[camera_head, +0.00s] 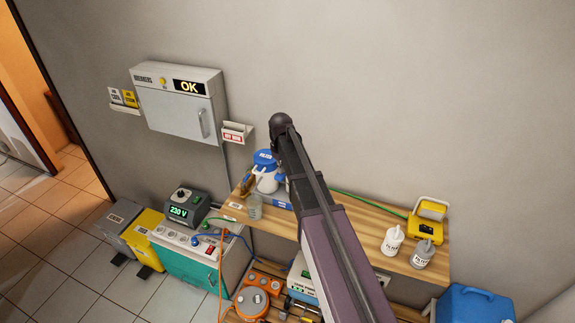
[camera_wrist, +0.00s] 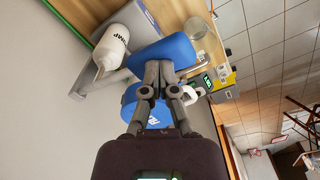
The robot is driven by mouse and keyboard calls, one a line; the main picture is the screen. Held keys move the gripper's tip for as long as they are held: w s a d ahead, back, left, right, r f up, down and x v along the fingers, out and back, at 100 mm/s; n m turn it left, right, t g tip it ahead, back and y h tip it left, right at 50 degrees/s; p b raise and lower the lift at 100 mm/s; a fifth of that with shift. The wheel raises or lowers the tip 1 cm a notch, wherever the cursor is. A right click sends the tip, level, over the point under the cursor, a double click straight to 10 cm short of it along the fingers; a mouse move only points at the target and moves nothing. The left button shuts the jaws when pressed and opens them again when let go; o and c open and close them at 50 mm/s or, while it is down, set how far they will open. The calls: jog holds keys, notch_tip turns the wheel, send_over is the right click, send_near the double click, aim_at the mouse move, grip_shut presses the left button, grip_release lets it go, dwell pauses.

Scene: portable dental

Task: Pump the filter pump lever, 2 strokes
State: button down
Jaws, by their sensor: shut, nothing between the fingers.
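The filter pump (camera_head: 266,183) appears to be the white vessel with a labelled blue lid at the left of the wooden bench, partly covered by my arm. In the wrist view its blue round lid (camera_wrist: 130,96) shows behind my fingers, and a blue block (camera_wrist: 178,50) lies just beyond their tips. My gripper (camera_wrist: 159,68) is shut and empty, its fingertips in front of or against the blue block; contact is unclear. A short grey bar (camera_wrist: 192,70) shows right of the fingers; I cannot tell if it is the lever. The head view hides my gripper behind my arm.
A soap bottle (camera_wrist: 110,46) shows near the blue block. A breaker box (camera_head: 180,103) hangs on the wall. Equipment crowds the floor left of the bench.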

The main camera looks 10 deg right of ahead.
jog(key=shift+r+p, duration=1.35)
jog(key=shift+r, duration=0.2)
jog(key=shift+r, duration=0.1)
jog(key=shift+r+p, duration=2.4)
jog(key=shift+p, duration=0.1)
jog(key=shift+f, duration=0.1)
